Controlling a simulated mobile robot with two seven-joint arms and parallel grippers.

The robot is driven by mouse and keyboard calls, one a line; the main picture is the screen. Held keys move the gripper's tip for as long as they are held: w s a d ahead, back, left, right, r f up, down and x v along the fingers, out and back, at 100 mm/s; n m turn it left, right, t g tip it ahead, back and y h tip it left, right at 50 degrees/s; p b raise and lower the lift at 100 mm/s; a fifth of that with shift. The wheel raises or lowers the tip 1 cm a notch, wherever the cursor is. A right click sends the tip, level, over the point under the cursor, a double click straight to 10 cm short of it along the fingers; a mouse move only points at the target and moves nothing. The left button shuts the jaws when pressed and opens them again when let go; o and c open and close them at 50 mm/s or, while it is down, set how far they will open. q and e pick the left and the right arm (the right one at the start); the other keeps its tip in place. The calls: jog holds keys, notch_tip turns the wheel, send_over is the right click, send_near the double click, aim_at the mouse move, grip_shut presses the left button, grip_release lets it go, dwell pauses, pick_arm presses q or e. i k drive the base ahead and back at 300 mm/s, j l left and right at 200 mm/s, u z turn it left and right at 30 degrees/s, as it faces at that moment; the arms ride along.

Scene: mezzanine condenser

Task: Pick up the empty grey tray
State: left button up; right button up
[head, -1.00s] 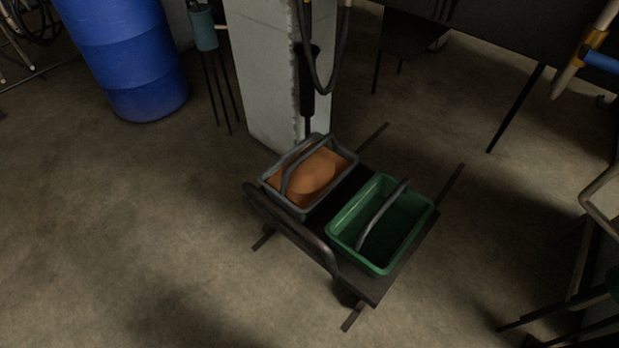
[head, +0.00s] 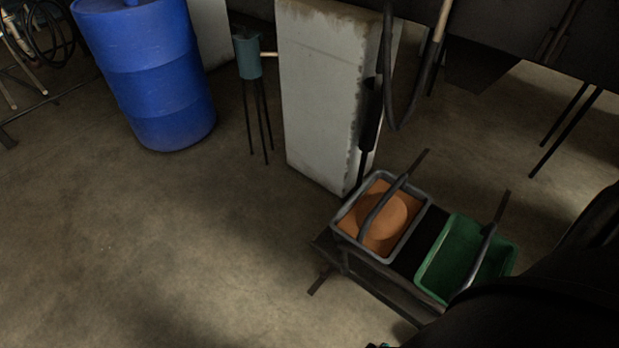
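A grey tray (head: 359,246) with a dark carrying handle stands on a low dark cart (head: 426,233) at the lower right of the head view. It is not empty: a brown-orange rounded mass (head: 384,233) fills much of it. Beside it on the right is a green tray (head: 455,252), also with a dark handle, and its visible inside looks empty. A dark shape at the lower right covers part of the green tray and the cart. I see no empty grey tray. Neither of my grippers can be made out in the head view.
A pale grey block or pillar (head: 322,100) stands just behind the cart, with a dark hose (head: 391,100) hanging beside it. A blue barrel (head: 155,80) and a teal can on thin legs (head: 248,58) stand at the upper left. The floor (head: 150,250) at left is clear.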

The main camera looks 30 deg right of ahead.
aim_at(380, 217)
jog(key=i+j+z, duration=0.2)
jog(key=i, duration=0.4)
jog(key=i+j+z, duration=0.15)
jog(key=i+j, duration=0.4)
jog(key=i+z, duration=0.15)
jog(key=z, duration=0.3)
jog(key=i+z, duration=0.1)
jog(key=z, duration=0.3)
jog(key=i+j+z, duration=0.1)
jog(key=z, duration=0.35)
jog(key=i+j+z, duration=0.1)
jog(key=z, duration=0.35)
jog(key=i+j+z, duration=0.1)
jog(key=z, duration=0.35)
jog(key=i+j+z, duration=0.1)
jog(key=z, duration=0.3)
jog(key=i+j+z, duration=0.1)
jog(key=z, duration=0.35)
jog(key=j+z, duration=0.2)
jog(key=z, duration=0.2)
